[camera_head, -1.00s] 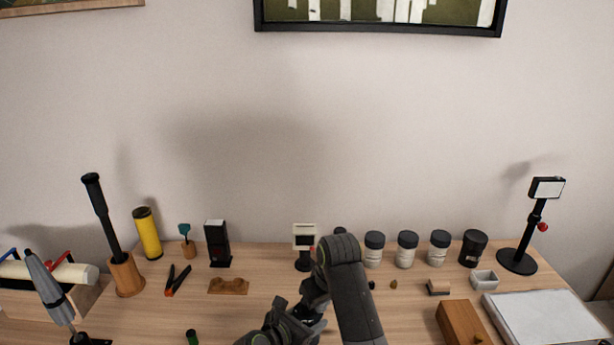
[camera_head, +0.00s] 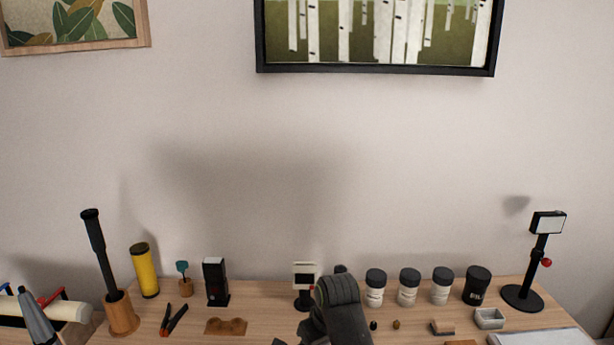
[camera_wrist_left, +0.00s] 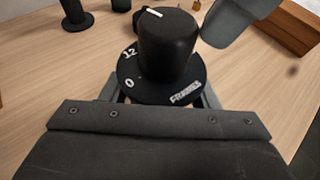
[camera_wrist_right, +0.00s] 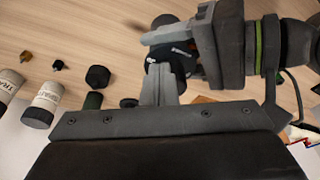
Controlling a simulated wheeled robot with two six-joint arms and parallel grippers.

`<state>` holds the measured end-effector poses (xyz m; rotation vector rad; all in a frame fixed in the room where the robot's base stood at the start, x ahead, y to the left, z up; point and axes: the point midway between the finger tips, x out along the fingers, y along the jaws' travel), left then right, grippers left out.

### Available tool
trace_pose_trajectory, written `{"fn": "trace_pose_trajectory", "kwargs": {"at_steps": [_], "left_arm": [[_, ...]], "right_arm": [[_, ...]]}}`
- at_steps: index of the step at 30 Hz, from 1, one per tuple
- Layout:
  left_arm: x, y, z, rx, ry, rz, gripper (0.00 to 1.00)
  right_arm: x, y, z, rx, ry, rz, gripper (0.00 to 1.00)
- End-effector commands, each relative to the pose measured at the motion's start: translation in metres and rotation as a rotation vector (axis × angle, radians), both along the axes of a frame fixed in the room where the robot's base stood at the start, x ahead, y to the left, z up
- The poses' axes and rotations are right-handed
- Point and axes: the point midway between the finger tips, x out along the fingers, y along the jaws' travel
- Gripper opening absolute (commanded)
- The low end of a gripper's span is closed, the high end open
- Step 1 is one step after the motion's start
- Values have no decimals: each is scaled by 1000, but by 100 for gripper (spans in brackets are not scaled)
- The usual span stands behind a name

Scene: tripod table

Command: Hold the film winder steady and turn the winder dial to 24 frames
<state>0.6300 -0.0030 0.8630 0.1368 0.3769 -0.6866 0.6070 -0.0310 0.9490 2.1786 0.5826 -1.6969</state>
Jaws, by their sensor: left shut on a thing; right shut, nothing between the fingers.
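The film winder (camera_wrist_left: 165,45) is a black knob with a white pointer line above a wider collar. The collar carries white marks "0", "12" and "FRAMES" in the left wrist view; the 24 mark is not visible there. My left gripper (camera_wrist_left: 160,98) is shut around the winder's lower part, its fingers on either side of the collar. The winder (camera_wrist_right: 160,72) also shows in the right wrist view, partly hidden by the grippers. My right gripper (camera_wrist_right: 166,78) is shut and empty, its tips close beside the winder; contact cannot be told.
Several lidded jars (camera_head: 409,288) stand along the back of the table (camera_head: 262,292). A black stand with a panel (camera_head: 547,222) is at the right. A yellow tube (camera_head: 145,272) and a tall black-handled tool (camera_head: 93,235) stand at the left.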

Motion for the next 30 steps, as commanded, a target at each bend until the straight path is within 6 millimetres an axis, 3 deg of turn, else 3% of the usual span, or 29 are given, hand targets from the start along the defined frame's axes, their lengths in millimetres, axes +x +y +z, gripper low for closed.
{"fn": "trace_pose_trajectory", "kwargs": {"at_steps": [30], "left_arm": [[-1, -1, 0, -2, 1, -2, 24]], "right_arm": [[-15, 14, 0, 3, -2, 1, 0]]}}
